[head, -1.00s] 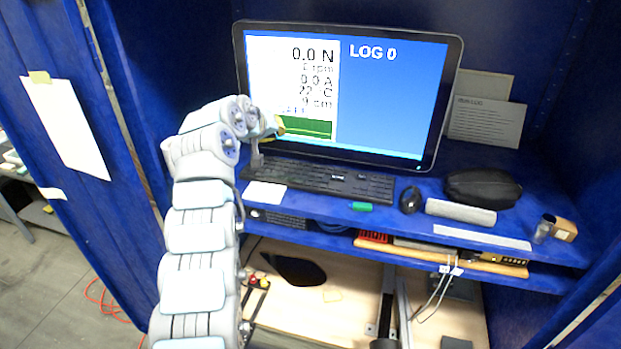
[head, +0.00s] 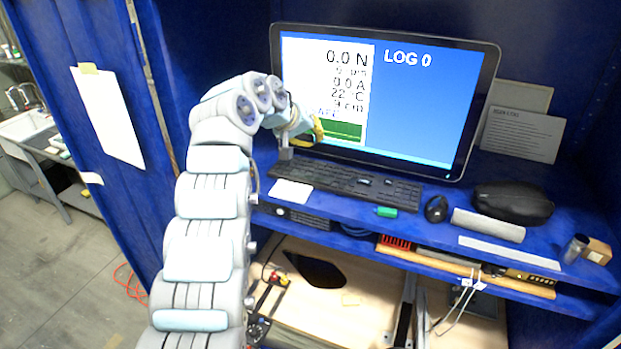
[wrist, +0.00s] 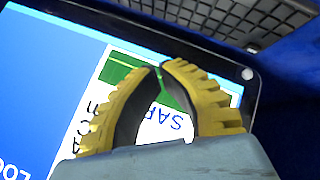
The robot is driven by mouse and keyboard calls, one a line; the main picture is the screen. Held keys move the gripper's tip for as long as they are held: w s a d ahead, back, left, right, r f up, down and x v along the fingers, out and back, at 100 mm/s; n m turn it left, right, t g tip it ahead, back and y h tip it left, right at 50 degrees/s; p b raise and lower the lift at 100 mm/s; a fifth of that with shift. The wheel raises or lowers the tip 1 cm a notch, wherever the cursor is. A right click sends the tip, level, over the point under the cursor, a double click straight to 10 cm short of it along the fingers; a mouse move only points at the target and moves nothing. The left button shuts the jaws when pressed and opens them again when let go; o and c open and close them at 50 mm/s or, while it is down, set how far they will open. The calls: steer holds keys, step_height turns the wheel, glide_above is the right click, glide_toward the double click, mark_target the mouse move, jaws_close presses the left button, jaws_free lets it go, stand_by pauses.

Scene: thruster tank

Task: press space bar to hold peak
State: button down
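The black keyboard (head: 340,181) lies on the blue shelf in front of the monitor. Its space bar is too small to pick out in the head view. Keys of the keyboard (wrist: 225,18) show at the top of the wrist view. My gripper (head: 318,130) has yellow fingers and is raised above the keyboard's left part, in front of the screen's lower left. In the wrist view its fingertips (wrist: 160,68) nearly meet, with nothing held between them. The monitor (head: 420,110) reads 0.0 N, 22 °C and LOG 0, with a green bar at the lower left.
A black mouse (head: 436,208), a green block (head: 387,212), a grey cylinder (head: 488,225) and a black pouch (head: 512,203) lie to the right on the shelf. A white card (head: 291,192) lies at the keyboard's left front. Blue cabinet walls close in both sides.

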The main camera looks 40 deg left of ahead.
mark_target(313, 177)
steer(key=shift+f+b, duration=1.3)
steer(key=shift+f, duration=3)
steer(key=shift+f, duration=0.1)
steer(key=shift+f, duration=0.3)
steer(key=shift+f+b, duration=0.35)
steer(key=shift+b, duration=0.05)
steer(key=shift+r, duration=0.8)
steer(key=shift+r+p, duration=0.35)
steer(key=shift+r, duration=2.2)
steer(key=shift+w, duration=0.1)
